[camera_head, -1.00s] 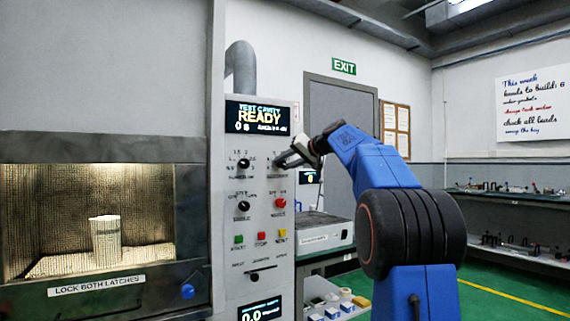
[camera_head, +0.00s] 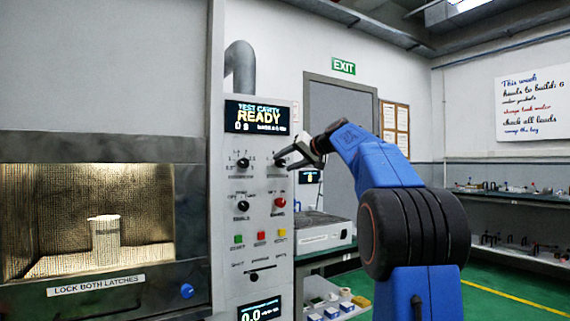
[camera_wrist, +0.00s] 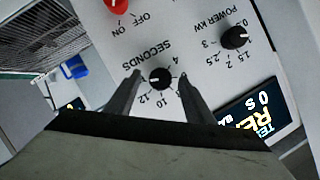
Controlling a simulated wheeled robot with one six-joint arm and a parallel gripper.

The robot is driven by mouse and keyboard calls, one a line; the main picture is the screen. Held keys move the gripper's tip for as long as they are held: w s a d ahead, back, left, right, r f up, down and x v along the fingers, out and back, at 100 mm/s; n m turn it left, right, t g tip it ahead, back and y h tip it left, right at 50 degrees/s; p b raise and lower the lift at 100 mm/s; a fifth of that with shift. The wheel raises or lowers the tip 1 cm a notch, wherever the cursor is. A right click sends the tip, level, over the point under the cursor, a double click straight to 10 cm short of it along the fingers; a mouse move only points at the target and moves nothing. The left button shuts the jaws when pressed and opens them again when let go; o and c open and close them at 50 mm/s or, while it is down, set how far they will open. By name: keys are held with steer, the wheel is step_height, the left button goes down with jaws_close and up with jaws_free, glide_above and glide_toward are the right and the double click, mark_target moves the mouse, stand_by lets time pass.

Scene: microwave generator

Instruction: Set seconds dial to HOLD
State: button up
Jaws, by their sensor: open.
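The seconds dial is a round black knob (camera_wrist: 160,77) under the label SECONDS, upside down in the wrist view. The numbers 4, 10 and 12 show around it. A pale mark shows on its left side there; I cannot make out a HOLD label. My gripper (camera_wrist: 160,75) is open, with one dark finger on each side of the dial. I cannot tell whether the fingers touch it. In the head view my gripper (camera_head: 291,158) is at the upper right of the control panel (camera_head: 262,215) and partly covers the dial (camera_head: 280,162).
The power dial (camera_head: 243,162) is left of the seconds dial. A red knob (camera_head: 280,202) and another black knob (camera_head: 243,206) are below, above several coloured buttons. The display (camera_head: 257,117) reads READY and 0 s. The lit cavity (camera_head: 135,190) is at the left.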

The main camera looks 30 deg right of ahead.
steer(key=v, duration=1.6)
steer(key=shift+s, duration=0.2)
steer(key=s+a+f+g, duration=0.2)
steer(key=s+a+f, duration=0.2)
steer(key=a+f, duration=0.35)
steer(key=s+a+f+n+g+h, duration=0.1)
steer(key=s+a+f, duration=0.4)
steer(key=a+f, duration=0.3)
steer(key=s+a+f+g, duration=0.2)
steer(key=s+a+f, duration=0.3)
steer(key=f, duration=0.4)
steer(key=s+a+f+n+g+h, duration=0.1)
steer(key=s+a+f+g, duration=0.1)
steer(key=s+f, duration=0.9)
steer(key=s+a+f+n+g+h, duration=0.2)
steer(key=s+a+f, duration=0.2)
steer(key=s+f, duration=0.7)
step_height(320, 180, down, 8)
steer(key=shift+a+f+n, duration=0.1)
steer(key=shift+a+n, duration=0.2)
steer(key=shift+s, duration=0.15)
